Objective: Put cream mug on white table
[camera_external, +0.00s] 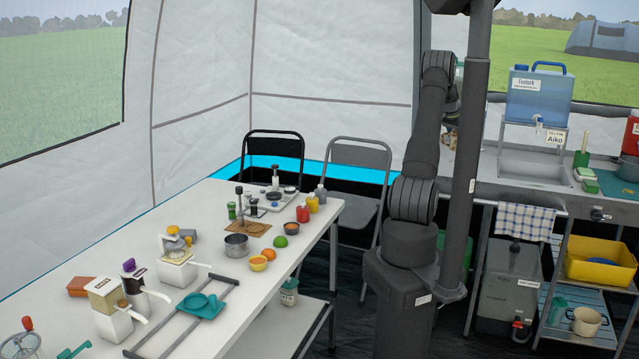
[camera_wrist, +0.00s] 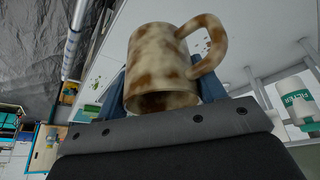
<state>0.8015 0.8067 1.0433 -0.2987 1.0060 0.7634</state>
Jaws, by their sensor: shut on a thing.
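The cream mug (camera_wrist: 162,58), blotched with brown, fills the upper middle of the wrist view. Its handle points up and right, and its open rim faces the camera. My gripper (camera_wrist: 163,90) is shut on the mug, with bluish fingers showing at both sides of its body. In the external view, my arm stands right of the white table (camera_external: 205,210), and neither the gripper nor the mug can be made out there.
A filter jar (camera_external: 289,291) stands on a lower shelf and also shows in the wrist view (camera_wrist: 300,106). Chairs (camera_external: 358,170) stand behind.

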